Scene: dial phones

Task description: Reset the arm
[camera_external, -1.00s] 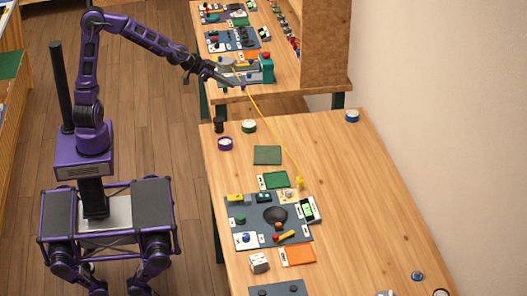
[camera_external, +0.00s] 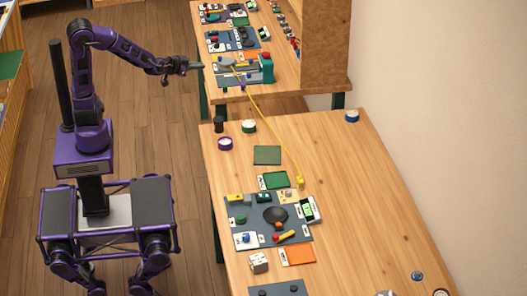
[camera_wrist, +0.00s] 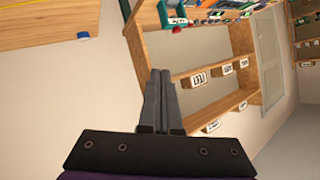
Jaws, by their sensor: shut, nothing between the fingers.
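My gripper (camera_external: 196,65) is raised in the air at the upper left of the external view, left of the far table's near corner. Its fingers are together with nothing between them. In the wrist view the shut fingers (camera_wrist: 161,102) point at a wooden shelf unit. My purple and black arm is bent, with the forearm angled down to the right from the elbow.
The near wooden table (camera_external: 345,215) carries a grey board (camera_external: 245,208), a green mat (camera_external: 267,155) and small jars. A yellow cord (camera_external: 268,122) runs between the two tables. The far table (camera_external: 285,72) holds more boards. A wooden shelf (camera_wrist: 222,105) shows in the wrist view.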

